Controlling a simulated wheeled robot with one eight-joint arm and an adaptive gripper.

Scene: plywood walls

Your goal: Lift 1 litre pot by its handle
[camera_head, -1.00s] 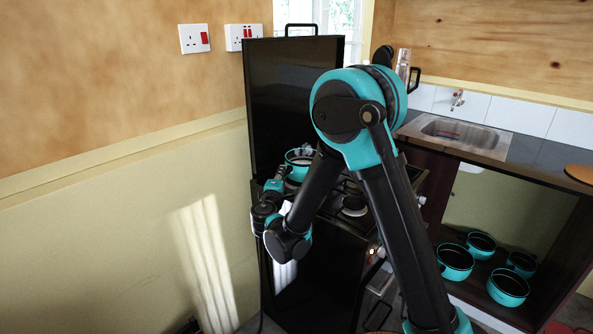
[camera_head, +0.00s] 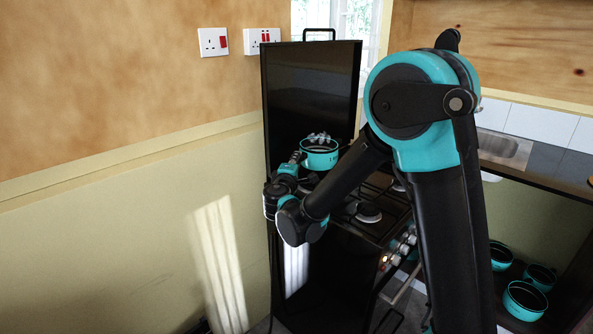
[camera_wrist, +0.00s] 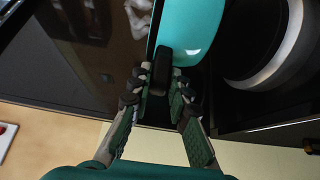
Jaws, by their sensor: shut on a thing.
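A turquoise pot (camera_head: 320,157) with a dark interior is at the back left of the black cooker, in front of its raised lid. It appears held a little above the hob; the gap is hard to judge. My gripper (camera_head: 297,158) is at the pot's left side. In the wrist view, the pot's turquoise wall (camera_wrist: 192,28) fills the top middle, and its short black handle (camera_wrist: 161,72) points towards me. My gripper (camera_wrist: 160,88) is shut on this handle, with one finger on each side.
The raised black lid (camera_head: 305,85) stands close behind the pot. A bare burner (camera_head: 368,211) is to the front right on the hob. Several turquoise pots sit on a low shelf at right, including one pot (camera_head: 525,300) in front. A plain wall (camera_head: 130,225) is at left.

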